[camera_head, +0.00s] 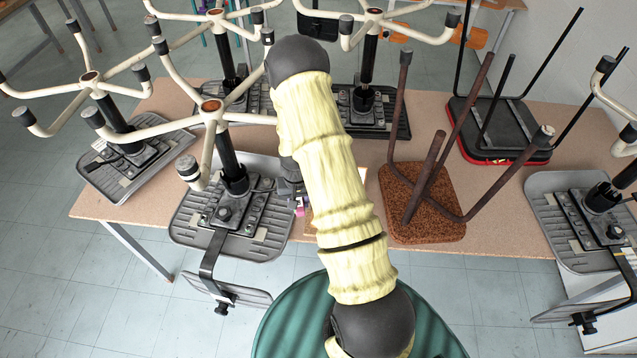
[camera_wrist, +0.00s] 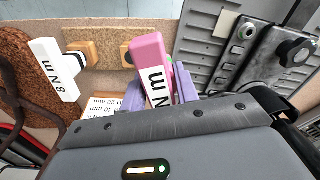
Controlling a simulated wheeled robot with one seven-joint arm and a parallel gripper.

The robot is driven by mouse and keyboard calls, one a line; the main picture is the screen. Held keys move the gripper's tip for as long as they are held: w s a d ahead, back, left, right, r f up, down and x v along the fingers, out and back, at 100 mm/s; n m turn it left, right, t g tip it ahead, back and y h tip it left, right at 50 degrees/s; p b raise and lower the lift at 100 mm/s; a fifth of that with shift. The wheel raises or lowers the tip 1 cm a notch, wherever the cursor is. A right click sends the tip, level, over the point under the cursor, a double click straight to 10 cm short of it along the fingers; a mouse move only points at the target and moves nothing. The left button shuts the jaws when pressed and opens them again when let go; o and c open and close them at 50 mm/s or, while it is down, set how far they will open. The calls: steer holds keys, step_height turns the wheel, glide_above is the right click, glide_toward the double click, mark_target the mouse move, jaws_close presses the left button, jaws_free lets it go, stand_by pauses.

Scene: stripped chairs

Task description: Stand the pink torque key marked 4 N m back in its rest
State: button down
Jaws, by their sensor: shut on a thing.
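The pink torque key (camera_wrist: 150,60) is between the purple fingers of my gripper (camera_wrist: 160,94) in the wrist view. Its white label shows "N m"; the number is hidden at the gripper's edge. A small piece of the pink key (camera_head: 299,209) also shows in the head view, left of my arm. A small wooden rest block (camera_wrist: 127,56) with a dark spot is just left of the key, partly covered by it. I cannot tell whether the key touches this block. The key's lower end is hidden.
A white key marked 8 N m (camera_wrist: 55,70) stands at another wooden block (camera_wrist: 80,48), to the left. A printed card (camera_wrist: 100,105) lies near the gripper. Upturned chairs crowd the table (camera_head: 145,206), with a grey seat (camera_head: 185,232) close left and a brown seat (camera_head: 408,215) right.

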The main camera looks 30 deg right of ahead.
steer(key=s+d+r+m+p, duration=0.1)
steer(key=d+r+m+p, duration=0.1)
steer(key=d, duration=0.3)
steer(key=shift+d+r+m, duration=0.4)
steer(key=shift+r+m, duration=0.1)
steer(key=shift+r, duration=0.05)
steer(key=shift+s, duration=0.1)
steer(key=shift+f+b, duration=2.25)
steer(key=shift+f, duration=0.65)
steer(key=shift+s, duration=0.15)
steer(key=shift+f+b, duration=0.9)
steer(key=shift+b, duration=0.05)
steer(key=shift+f, duration=0.3)
